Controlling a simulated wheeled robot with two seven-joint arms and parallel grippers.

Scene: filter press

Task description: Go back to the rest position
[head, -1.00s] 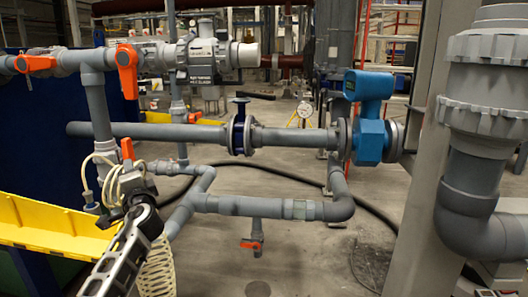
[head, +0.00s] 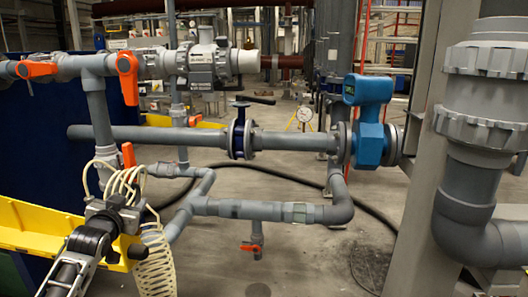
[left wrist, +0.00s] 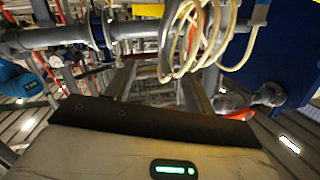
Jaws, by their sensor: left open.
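My left gripper (head: 122,205) is at the lower left of the head view, in front of the grey pipework and beside the yellow barrier. Its fingers are small and partly lost behind a coiled cream hose there. In the left wrist view the two fingers (left wrist: 158,82) stand apart with nothing visible between them. The cream hose (left wrist: 190,40) hangs in loops near the right finger in that view. My right gripper is in neither view.
The yellow barrier (head: 40,222) is close to my left arm. Grey pipes with orange valve handles (head: 128,77) stand ahead. A blue flow meter (head: 369,140) sits right of centre, and a thick grey pipe (head: 470,185) is at the right. Floor shows below the pipes.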

